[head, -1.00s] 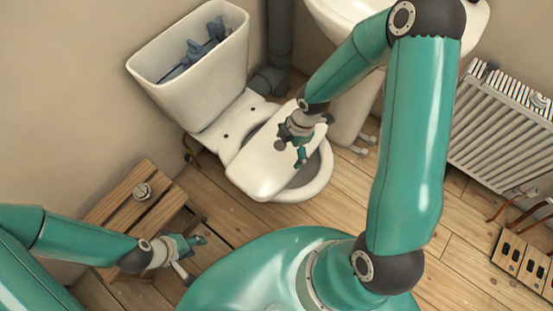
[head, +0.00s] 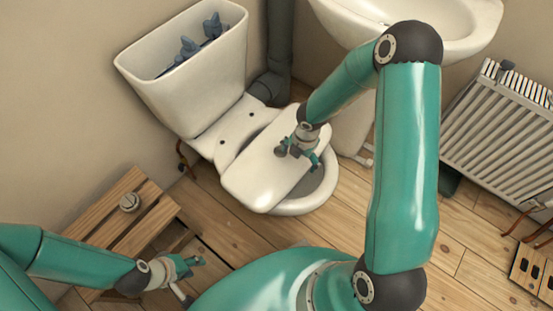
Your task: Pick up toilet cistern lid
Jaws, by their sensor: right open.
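The white cistern lid (head: 258,174) lies flat across the toilet bowl (head: 322,192), covering much of its opening. The cistern (head: 195,95) behind it is open at the top, with blue-grey fittings (head: 200,40) showing inside. My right gripper (head: 299,159) is open over the right part of the lid, its fingers spread and pointing down. I cannot tell whether the fingers touch the lid. My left gripper (head: 193,279) is open and empty at the lower left, beside the wooden stool and away from the lid.
A slatted wooden stool (head: 118,235) with a small metal part (head: 129,202) on it stands at the left. A white basin (head: 440,28) is close behind my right arm. A radiator (head: 500,140) is on the right wall. A dark pipe (head: 279,45) stands beside the cistern.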

